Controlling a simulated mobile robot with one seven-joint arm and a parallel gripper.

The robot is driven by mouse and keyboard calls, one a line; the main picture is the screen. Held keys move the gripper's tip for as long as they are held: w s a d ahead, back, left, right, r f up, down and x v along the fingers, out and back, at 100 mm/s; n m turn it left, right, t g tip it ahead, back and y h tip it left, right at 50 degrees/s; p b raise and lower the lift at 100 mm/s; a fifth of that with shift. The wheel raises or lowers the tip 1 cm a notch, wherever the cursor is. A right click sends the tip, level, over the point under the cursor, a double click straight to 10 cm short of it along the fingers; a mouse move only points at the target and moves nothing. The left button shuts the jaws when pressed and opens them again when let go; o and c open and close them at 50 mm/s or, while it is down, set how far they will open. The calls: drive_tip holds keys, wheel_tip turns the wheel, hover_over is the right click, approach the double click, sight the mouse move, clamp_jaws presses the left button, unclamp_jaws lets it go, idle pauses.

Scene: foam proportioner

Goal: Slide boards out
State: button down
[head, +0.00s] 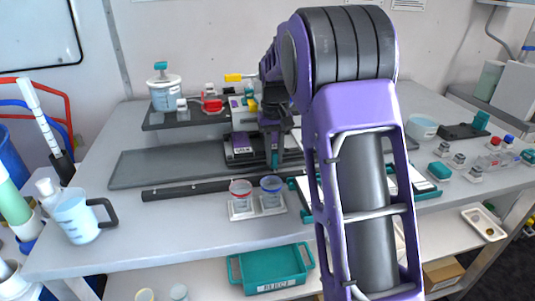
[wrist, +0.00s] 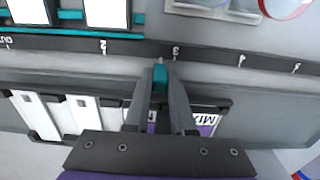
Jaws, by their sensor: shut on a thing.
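My gripper (head: 274,160) reaches down over the grey slab at the middle of the bench. In the wrist view my gripper (wrist: 160,84) is shut on a small teal tab (wrist: 160,74), beside the numbered dark rail. What the tab belongs to is hidden by the fingers. A dark board with a purple label (head: 241,147) lies just left of my gripper in the head view. The wrist view shows a purple label reading "MIX" (wrist: 207,121) right of the fingers and white-faced boards (wrist: 60,115) to their left.
The dark rail (head: 185,191) lies in front of the slab (head: 140,171). Two lidded cups, red (head: 240,190) and blue (head: 271,188), stand on a small tray before it. A teal-edged tray (head: 426,190) is partly behind my arm. A pitcher (head: 75,217) stands at left.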

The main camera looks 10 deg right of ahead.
drive_tip(key=d+p, duration=0.6)
drive_tip(key=d, duration=1.7)
drive_tip(key=shift+d+p, duration=0.25)
drive_tip(key=shift+p, duration=0.1)
drive_tip(key=c, duration=0.8)
unclamp_jaws()
drive_tip(key=shift+d, duration=0.2)
drive_tip(key=shift+o, duration=0.2)
drive_tip(key=shift+a, duration=0.1)
drive_tip(key=shift+r, duration=0.6)
wheel_tip(320, 180, up, 16)
drive_tip(key=p, duration=0.1)
drive_tip(key=shift+r, duration=0.15)
drive_tip(key=shift+a, duration=0.1)
